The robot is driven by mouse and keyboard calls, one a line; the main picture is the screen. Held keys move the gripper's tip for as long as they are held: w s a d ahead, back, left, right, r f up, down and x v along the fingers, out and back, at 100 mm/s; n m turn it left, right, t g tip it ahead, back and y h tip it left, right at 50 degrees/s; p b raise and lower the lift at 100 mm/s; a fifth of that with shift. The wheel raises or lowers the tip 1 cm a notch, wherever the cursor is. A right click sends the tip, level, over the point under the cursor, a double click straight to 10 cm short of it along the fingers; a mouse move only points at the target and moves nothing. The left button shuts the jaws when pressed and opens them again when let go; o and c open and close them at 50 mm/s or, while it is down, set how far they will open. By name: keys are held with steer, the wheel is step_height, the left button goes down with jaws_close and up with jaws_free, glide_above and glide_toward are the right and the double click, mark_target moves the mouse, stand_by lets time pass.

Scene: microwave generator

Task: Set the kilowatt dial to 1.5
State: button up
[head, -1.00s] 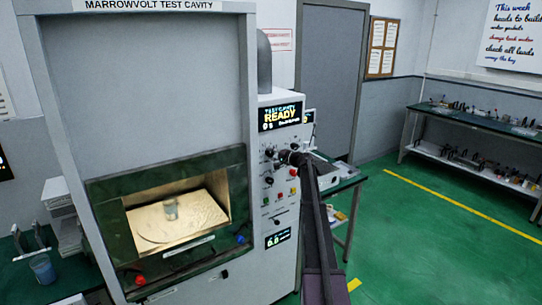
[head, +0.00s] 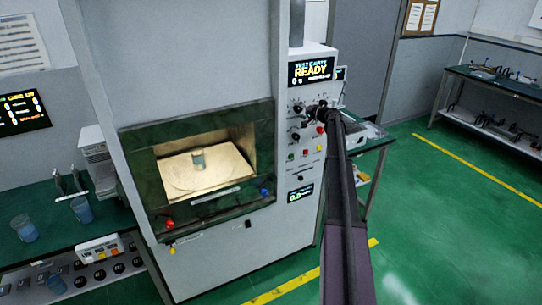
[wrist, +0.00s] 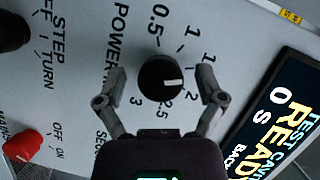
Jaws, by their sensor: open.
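The kilowatt dial is a round black knob (wrist: 160,77) with a white mark, shown in the wrist view on the white control panel (wrist: 75,90). The mark points right in that view, toward the right finger. Printed numbers 0.5, 1, 2, 2.5 and 3 ring the knob; 1.5 cannot be read, and the right finger covers part of that side. My gripper (wrist: 161,78) is open, with one finger on each side of the knob. I see gaps between fingers and knob. In the head view my gripper (head: 318,111) is at the panel and hides the dial.
Another black knob (wrist: 12,32) and a red knob (wrist: 22,146) sit left in the wrist view. A lit display (wrist: 275,125) reading READY is at right. A side bench (head: 365,135) stands right of the cabinet.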

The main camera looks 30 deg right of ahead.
steer(key=n+g+h+p, duration=0.1)
steer(key=n+p, duration=0.1)
steer(key=n, duration=0.1)
steer(key=shift+r+h, duration=0.15)
steer(key=shift+h, duration=0.15)
steer(key=n+h+p, duration=0.1)
steer(key=n, duration=0.2)
steer(key=shift+a+g+h+p, duration=0.1)
steer(key=shift+g+h+p, duration=0.2)
steer(key=n+h, duration=0.3)
steer(key=n, duration=0.1)
steer(key=shift+n+p, duration=0.35)
steer(key=shift+n, duration=0.05)
steer(key=shift+s+n+h, duration=0.25)
steer(key=shift+n+h, duration=0.05)
steer(key=p+v, duration=0.5)
steer(key=v, duration=0.8)
steer(key=s+a+f+g+y+b, duration=0.1)
steer(key=s+a+f+b, duration=0.1)
steer(key=a+f, duration=0.3)
steer(key=s+a+f+g+y+b, duration=0.1)
steer(key=a+f+b, duration=0.3)
steer(key=a, duration=0.6)
steer(key=s+a+f+g+y+b, duration=0.1)
steer(key=s+a+f+g+b, duration=0.1)
steer(key=a+f, duration=0.3)
steer(key=shift+s+a+f+n+g+b, duration=0.3)
steer(key=shift+s+a+b, duration=0.25)
steer(key=shift+a, duration=1.2)
